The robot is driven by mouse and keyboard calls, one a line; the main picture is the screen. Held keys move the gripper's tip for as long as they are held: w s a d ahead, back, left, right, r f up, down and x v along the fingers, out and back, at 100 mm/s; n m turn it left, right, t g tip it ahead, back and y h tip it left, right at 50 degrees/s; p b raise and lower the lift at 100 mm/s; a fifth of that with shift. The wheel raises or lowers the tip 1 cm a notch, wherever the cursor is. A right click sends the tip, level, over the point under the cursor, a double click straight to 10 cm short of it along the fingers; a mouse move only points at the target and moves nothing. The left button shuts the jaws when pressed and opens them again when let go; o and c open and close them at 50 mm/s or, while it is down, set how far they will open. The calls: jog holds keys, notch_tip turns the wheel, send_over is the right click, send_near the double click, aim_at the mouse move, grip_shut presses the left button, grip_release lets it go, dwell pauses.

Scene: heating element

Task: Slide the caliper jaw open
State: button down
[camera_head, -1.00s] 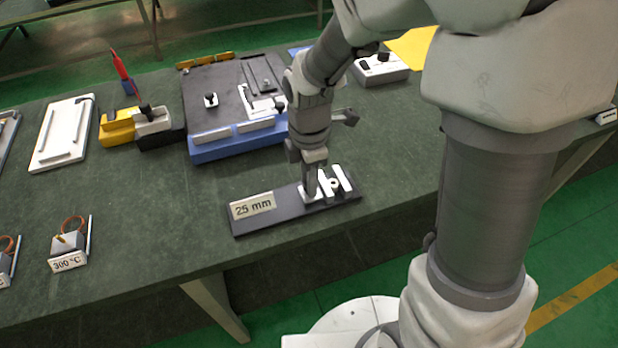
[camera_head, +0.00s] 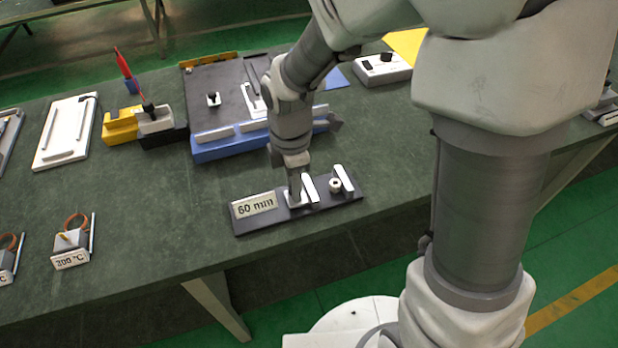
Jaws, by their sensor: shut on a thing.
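The caliper (camera_head: 270,220) is a dark flat bar on the front of the green table, with a white label (camera_head: 255,205) that reads 60 mm. Its right jaw (camera_head: 344,178) is a white upright plate near the bar's right end. Its left sliding jaw (camera_head: 310,188) is a similar white plate, with a clear gap between the two. My gripper (camera_head: 296,196) reaches down from above and is shut on the sliding jaw's part, just left of the plate. The fingertips partly hide what they hold.
A small pale round piece (camera_head: 335,185) sits between the jaws. Behind stands a blue and black fixture (camera_head: 230,143), with a yellow and grey clamp (camera_head: 130,125) to its left. A 300 °C block (camera_head: 72,246) is at the left front. The table between is clear.

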aim_at(289, 199)
jog(key=shift+s+a, duration=0.15)
jog(key=shift+a, duration=0.55)
jog(key=c, duration=0.7)
grip_release()
jog(key=shift+o, duration=0.2)
notch_tip(289, 199, up, 18)
jog(key=p, duration=0.3)
jog(key=shift+f, duration=0.25)
